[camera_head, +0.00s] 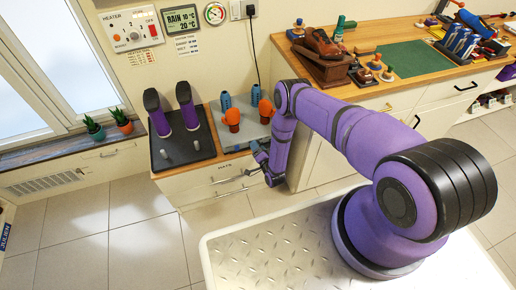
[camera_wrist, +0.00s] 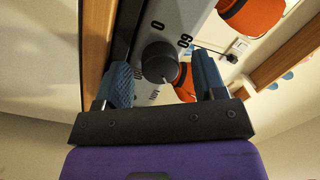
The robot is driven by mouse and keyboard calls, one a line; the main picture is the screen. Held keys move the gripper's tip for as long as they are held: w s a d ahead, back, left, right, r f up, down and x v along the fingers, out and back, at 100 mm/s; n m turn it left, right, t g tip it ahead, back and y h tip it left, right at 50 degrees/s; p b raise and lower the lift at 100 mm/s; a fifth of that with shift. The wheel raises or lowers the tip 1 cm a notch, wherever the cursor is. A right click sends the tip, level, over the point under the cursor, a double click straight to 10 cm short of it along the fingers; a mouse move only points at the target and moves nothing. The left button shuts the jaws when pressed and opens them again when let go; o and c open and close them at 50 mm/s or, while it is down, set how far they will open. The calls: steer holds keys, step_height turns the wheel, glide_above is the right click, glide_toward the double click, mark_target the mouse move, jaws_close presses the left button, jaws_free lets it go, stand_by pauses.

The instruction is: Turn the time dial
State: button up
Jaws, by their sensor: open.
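A round black dial (camera_wrist: 159,62) sits on a light grey panel (camera_wrist: 185,18) in the wrist view. Printed marks "0" and "60" are beside it, with more print partly hidden. My gripper (camera_wrist: 163,78) is open, with one blue fingertip on each side of the dial. I see gaps between the fingers and the dial; I cannot tell how far the tips reach along it. In the head view my gripper (camera_head: 258,150) is low at the front of the grey unit (camera_head: 250,130) with blue and orange posts. The dial is hidden there.
A dark tray with purple boots (camera_head: 190,118) stands just left of the grey unit. A workbench (camera_head: 400,85) stands at the right.

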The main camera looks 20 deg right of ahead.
steer(key=shift+s, duration=0.1)
steer(key=s+d, duration=0.1)
steer(key=s, duration=0.9)
steer(key=shift+s, duration=0.3)
steer(key=shift+d, duration=0.1)
